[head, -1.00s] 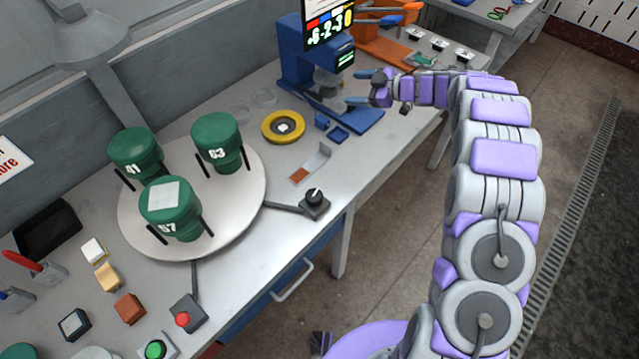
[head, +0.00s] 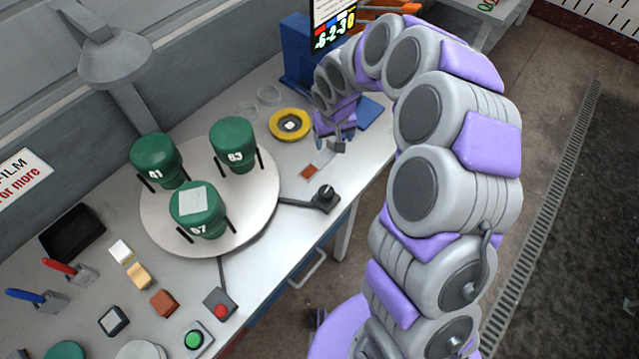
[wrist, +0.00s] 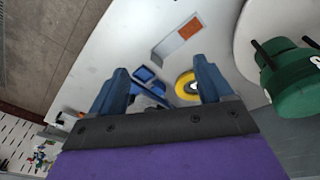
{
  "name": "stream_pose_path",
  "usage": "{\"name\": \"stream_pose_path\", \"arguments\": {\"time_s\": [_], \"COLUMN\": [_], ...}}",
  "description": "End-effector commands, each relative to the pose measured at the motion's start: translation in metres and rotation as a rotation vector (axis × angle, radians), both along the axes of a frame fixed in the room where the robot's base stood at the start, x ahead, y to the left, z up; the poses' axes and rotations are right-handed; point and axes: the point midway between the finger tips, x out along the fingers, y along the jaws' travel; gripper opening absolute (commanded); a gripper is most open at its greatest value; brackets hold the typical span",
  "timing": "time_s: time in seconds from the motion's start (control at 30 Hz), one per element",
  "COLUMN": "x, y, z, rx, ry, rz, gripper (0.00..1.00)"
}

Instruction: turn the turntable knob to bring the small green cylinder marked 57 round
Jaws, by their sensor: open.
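The round pale turntable (head: 255,215) carries three green cylinders. The cylinder marked 57 (head: 208,222) stands at the front of it with a pale square on top. The cylinders marked 41 (head: 158,165) and 63 (head: 236,150) stand behind it. The black turntable knob (head: 326,193) sits on a small dark base at the table's front edge, joined to the turntable by a bar. My gripper (head: 330,147) hangs above the table, beyond the knob and apart from it. In the wrist view my gripper (wrist: 162,85) is open, with nothing between its fingers.
A yellow ring (head: 290,124) lies behind my gripper, near a blue stand (head: 298,55). A red button (head: 221,310) and a green button (head: 194,338) sit at the front left. Several small blocks and a black tray (head: 72,232) lie on the left.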

Motion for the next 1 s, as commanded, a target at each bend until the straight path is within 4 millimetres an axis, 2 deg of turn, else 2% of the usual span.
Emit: {"name": "stream_pose_path", "arguments": {"time_s": [0.03, 0.1, 0.2, 0.37, 0.7, 1.0], "x": [-0.022, -0.044, -0.061, -0.065, -0.065, -0.065], "y": [0.007, 0.012, 0.010, 0.006, 0.022, 0.014], "z": [0.003, 0.003, 0.003, -0.010, -0.077, -0.128], "rx": [0.007, 0.014, 0.020, 0.024, 0.005, 0.013], "ry": [0.062, 0.126, 0.178, 0.189, 0.189, 0.188], "rz": [0.008, 0.012, 0.019, 0.019, 0.020, 0.019], "gripper": [0.80, 0.80, 0.80, 0.80, 0.80, 0.80]}}
